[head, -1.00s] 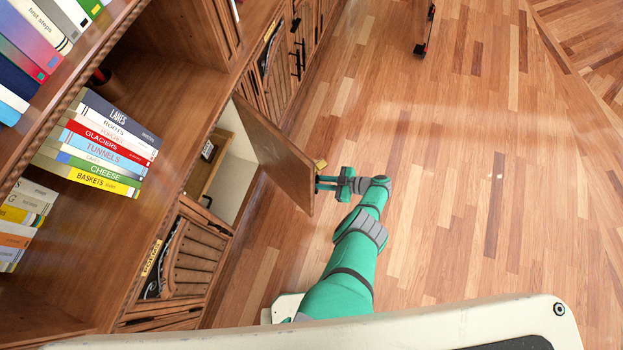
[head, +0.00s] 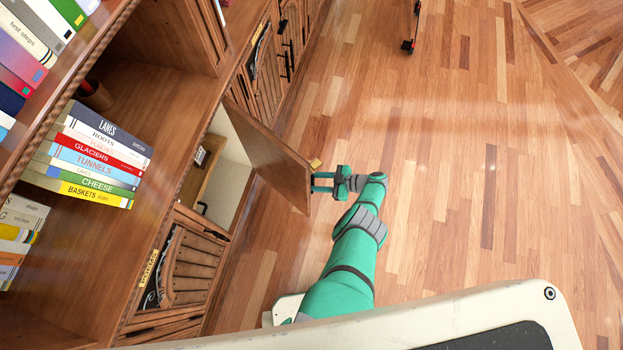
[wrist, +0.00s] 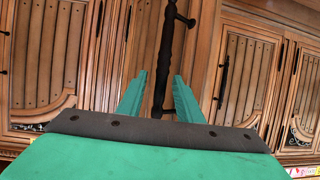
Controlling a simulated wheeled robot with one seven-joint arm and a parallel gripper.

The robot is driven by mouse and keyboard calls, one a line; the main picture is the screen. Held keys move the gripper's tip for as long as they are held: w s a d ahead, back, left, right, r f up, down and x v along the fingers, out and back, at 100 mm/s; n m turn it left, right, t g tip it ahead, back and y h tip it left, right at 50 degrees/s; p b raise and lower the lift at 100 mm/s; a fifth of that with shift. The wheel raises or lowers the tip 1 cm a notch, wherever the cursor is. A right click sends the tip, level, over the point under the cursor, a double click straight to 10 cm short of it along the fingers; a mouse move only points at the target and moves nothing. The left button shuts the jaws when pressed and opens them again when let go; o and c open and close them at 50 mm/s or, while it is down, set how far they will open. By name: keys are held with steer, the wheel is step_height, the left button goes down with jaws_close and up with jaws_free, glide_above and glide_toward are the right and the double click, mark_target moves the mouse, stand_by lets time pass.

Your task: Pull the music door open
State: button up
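The door (head: 268,155) stands well open, swung out from the cabinet on the left, in the head view. A small brass label plate (head: 316,163) sits at its top outer edge; its lettering is not legible. My gripper (head: 322,182) is at the door's outer face near the free edge, with two fingers pointing at it. In the wrist view, a dark vertical bar handle (wrist: 164,60) runs between my two spread fingers (wrist: 158,78). Gaps show on both sides of the bar, so the gripper looks open around it. The handle is hidden in the head view.
The opened compartment (head: 228,170) shows a pale inside and a wooden drawer or box (head: 200,170). A lower door labelled POEMS (head: 190,265) is closed. Books (head: 95,155) fill shelves at left. Wooden floor (head: 450,190) to the right is clear; a dark-footed object (head: 409,46) stands far off.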

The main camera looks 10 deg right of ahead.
steer(key=v, duration=1)
steer(key=shift+d, duration=0.2)
steer(key=shift+s+d+r, duration=0.1)
steer(key=shift+s+r, duration=0.05)
